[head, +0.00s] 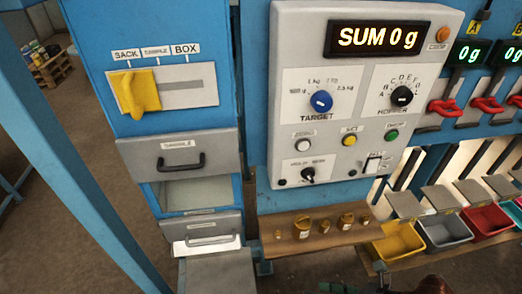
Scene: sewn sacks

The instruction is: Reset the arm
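A blue machine stands in front of me. Its grey control panel (352,110) has a lit display (387,39) reading "SUM 0 g". The panel carries a blue TARGET knob (321,101), a black HOPPER knob (401,96) and several small buttons. On the left, a yellow lever (135,93) sits at the SACK end of a slot plate marked SACK, TURNABLE (hard to read) and BOX. A small part of something dark and reddish (432,286) shows at the bottom edge; I cannot tell what it is.
A wooden shelf (320,237) below the panel holds several small brass pieces. Yellow (398,243), grey (444,232) and red bins (488,222) stand at right, under red handles (443,107). Two drawers (184,160) with handles are at left. A blue post (75,150) crosses the left foreground.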

